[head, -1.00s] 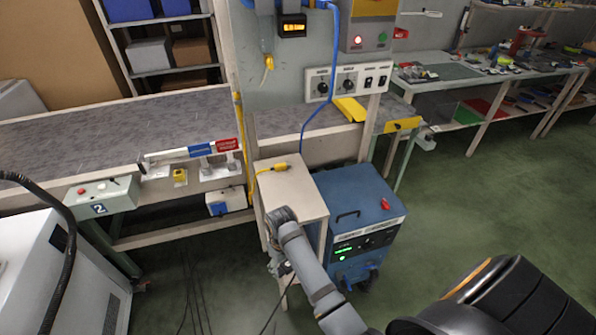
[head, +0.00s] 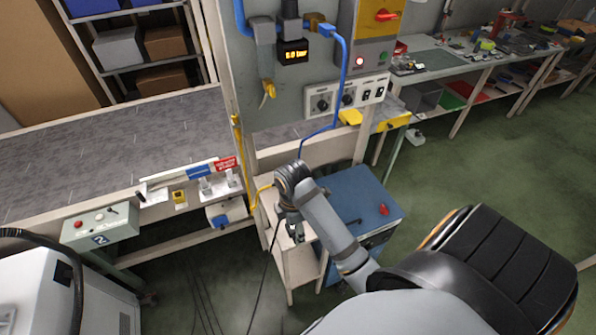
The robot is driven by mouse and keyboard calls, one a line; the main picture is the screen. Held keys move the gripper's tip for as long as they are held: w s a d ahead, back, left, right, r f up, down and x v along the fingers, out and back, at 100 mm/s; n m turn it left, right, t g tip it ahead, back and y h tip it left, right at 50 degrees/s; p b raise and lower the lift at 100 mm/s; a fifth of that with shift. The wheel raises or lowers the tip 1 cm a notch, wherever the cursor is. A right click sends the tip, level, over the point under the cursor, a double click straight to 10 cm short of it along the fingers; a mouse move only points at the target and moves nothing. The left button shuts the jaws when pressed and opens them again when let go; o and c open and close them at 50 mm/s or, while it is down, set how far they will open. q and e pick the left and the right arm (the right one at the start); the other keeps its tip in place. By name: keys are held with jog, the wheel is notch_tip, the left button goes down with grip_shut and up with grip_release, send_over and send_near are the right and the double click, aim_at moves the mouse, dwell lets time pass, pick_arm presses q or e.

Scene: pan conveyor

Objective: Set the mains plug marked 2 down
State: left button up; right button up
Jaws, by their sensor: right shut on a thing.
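My right gripper (head: 295,232) points down at the small pale stand (head: 272,208), in front of the wall panel. It is shut on the mains plug, which is mostly hidden by the fingers. I cannot read its mark. A thin black cable (head: 267,265) runs down from the gripper toward the floor. I cannot tell whether the plug touches the stand top. My left gripper is not in view.
A blue cabinet (head: 362,193) with a red item on top stands right beside the stand. A grey conveyor (head: 100,148) is at left.

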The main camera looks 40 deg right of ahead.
jog(key=w+d+f+p, duration=0.1)
jog(key=w+d+f, duration=0.1)
jog(key=f, duration=0.1)
jog(key=w+d+f, duration=0.3)
jog(key=shift+d+p, duration=0.25)
jog(key=shift+p, duration=0.1)
jog(key=shift+w+d+f, duration=0.15)
jog(key=shift+f, duration=0.2)
jog(key=shift+w+d+f, duration=0.1)
jog(key=shift+d+f, duration=0.05)
jog(key=shift+f, duration=0.1)
notch_tip(320, 180, down, 3)
jog(key=shift+w+d+f+p, duration=0.1)
jog(key=shift+d+p, duration=0.05)
jog(key=shift+p, duration=0.45)
jog(key=shift+f, duration=0.15)
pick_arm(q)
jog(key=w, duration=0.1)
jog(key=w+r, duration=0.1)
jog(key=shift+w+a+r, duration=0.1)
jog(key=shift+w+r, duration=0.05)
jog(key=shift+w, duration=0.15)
pick_arm(e)
jog(key=shift+f, duration=0.1)
